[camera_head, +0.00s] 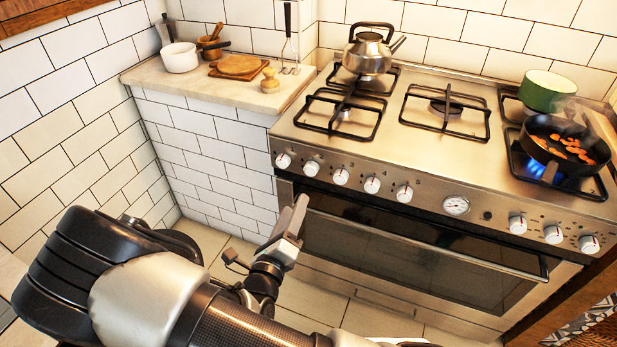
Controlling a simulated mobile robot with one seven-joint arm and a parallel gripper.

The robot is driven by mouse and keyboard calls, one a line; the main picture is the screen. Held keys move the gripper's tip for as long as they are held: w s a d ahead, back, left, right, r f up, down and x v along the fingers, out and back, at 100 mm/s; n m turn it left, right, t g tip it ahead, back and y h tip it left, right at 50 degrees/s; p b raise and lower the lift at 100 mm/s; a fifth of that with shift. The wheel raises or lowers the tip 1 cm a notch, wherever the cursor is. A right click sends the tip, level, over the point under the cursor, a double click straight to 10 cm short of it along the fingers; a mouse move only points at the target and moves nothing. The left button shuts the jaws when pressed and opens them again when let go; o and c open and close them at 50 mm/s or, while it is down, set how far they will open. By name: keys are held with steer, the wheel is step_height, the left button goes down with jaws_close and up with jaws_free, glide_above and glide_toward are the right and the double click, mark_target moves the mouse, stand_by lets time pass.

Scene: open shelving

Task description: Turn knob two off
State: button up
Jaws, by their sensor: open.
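The stove (400,165) has a row of white knobs with red marks along its front panel. The second knob from the left (311,168) is near the panel's left end, beside the first knob (283,160) and the third knob (341,176). The small panel labels are mostly too small to read. My gripper (294,217) is in front of the oven's left side, below the left knobs in the picture. It is seen side-on, open and empty, and appears apart from the knobs. My arm fills the lower left.
Blue flame (540,167) burns under a pan of food (567,146) at the right. A green pot (547,90) and a kettle (368,52) stand behind. The oven handle (430,245) juts out below the knobs. A tiled counter (215,85) adjoins at left.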

mark_target(309, 172)
steer(key=b+x, duration=0.2)
steer(key=x, duration=1.1)
